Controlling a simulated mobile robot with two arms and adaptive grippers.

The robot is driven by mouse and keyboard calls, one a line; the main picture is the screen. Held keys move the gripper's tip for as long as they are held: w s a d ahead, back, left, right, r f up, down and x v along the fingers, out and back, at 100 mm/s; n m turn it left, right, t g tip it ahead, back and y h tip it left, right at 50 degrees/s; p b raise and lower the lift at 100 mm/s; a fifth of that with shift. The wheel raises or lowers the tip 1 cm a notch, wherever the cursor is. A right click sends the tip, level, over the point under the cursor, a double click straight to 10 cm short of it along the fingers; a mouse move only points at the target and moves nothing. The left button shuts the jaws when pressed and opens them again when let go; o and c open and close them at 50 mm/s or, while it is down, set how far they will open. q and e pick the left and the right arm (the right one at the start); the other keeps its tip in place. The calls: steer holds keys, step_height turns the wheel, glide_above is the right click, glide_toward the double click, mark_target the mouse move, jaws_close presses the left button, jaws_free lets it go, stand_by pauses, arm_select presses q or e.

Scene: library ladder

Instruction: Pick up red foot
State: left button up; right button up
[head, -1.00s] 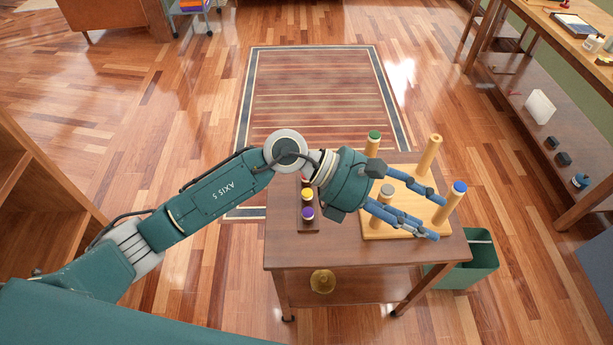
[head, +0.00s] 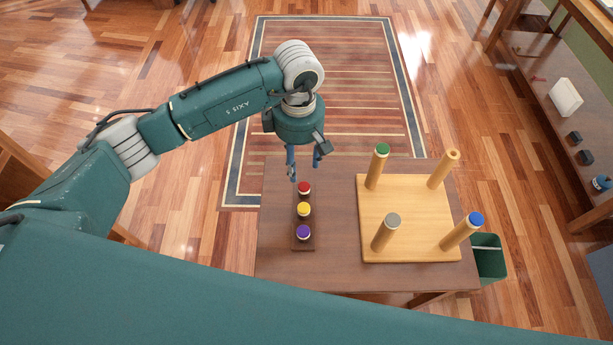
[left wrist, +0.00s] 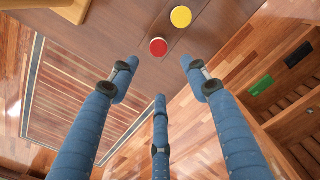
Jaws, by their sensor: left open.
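The red foot (head: 304,187) is a small round piece with a red top, at the far end of a narrow dark holder (head: 303,243) on the brown table (head: 335,225). My left gripper (head: 304,170) points down, open and empty, just beyond and above the red foot, not visibly touching it. In the left wrist view the red foot (left wrist: 158,47) lies ahead, between and beyond the spread blue fingers (left wrist: 159,75). My right gripper is not in view.
A yellow foot (head: 304,209) and a purple foot (head: 303,232) share the holder. A wooden board (head: 408,215) with several upright legs, topped green, grey and blue, one bare, stands right. A green bin (head: 489,260) is beside the table.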

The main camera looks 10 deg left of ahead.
mark_target(304, 186)
arm_select(q)
steer(key=f, duration=0.1)
steer(key=s+f, duration=0.1)
steer(key=f, duration=0.1)
steer(key=shift+s+p, duration=0.1)
steer(key=shift+p, duration=0.25)
steer(key=shift+d+f, duration=0.1)
steer(key=shift+f, duration=0.15)
steer(key=f+p, duration=0.1)
steer(key=f, duration=0.1)
steer(key=d+f+p, duration=0.1)
steer(key=f, duration=0.1)
steer(key=shift+f, duration=0.45)
steer(key=shift+w+f, duration=0.15)
steer(key=shift+w, duration=0.1)
steer(key=shift+c, duration=0.8)
steer(key=c, duration=0.6)
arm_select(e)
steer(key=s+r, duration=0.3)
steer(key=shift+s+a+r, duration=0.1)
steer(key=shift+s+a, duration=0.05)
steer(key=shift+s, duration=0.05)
